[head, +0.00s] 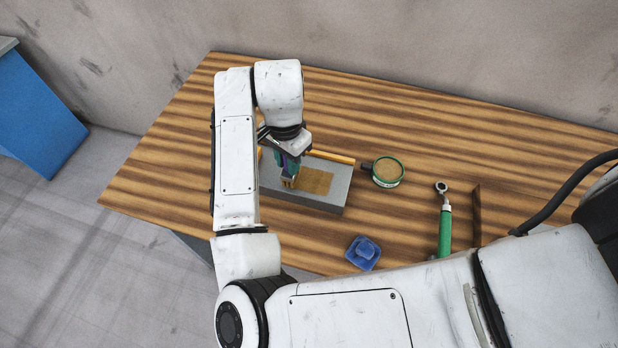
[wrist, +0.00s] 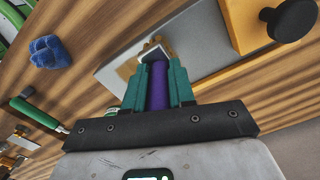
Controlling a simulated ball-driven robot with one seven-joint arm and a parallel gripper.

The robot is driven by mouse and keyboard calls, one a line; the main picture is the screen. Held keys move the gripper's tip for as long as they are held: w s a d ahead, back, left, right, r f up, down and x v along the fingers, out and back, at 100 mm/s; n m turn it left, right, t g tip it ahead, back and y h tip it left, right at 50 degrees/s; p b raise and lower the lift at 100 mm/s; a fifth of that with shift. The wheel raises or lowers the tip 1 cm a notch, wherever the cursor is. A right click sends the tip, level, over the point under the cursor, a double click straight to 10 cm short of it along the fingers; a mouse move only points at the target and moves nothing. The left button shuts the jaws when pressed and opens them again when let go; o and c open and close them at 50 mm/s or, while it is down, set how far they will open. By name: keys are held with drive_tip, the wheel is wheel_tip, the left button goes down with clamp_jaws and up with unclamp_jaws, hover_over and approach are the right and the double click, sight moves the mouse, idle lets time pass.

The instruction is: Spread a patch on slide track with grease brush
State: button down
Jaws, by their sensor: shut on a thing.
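The grey slide track (head: 325,205) is a block near the middle of the bench, with a tan-brown patch (head: 315,181) on its top. It also shows in the wrist view (wrist: 195,38). My gripper (head: 284,158) is above the left part of the track. In the wrist view, its teal fingers (wrist: 157,88) are shut on the purple handle of the grease brush (wrist: 158,80). The brush head (head: 288,181) points down at the track beside the patch's left end. Whether the bristles touch the surface is hard to tell.
A green-rimmed tin (head: 387,171) of tan grease stands right of the track. A crumpled blue cloth (head: 363,252), a green-handled ratchet (head: 444,225) and a dark strip (head: 476,215) lie nearby. An orange bar (head: 331,157) runs behind the track; a black knob (wrist: 291,20) shows beside it.

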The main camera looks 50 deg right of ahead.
idle(0.3)
wheel_tip(320, 180, up, 5)
drive_tip(key=p, duration=0.4)
drive_tip(key=shift+s, duration=0.1)
idle(0.5)
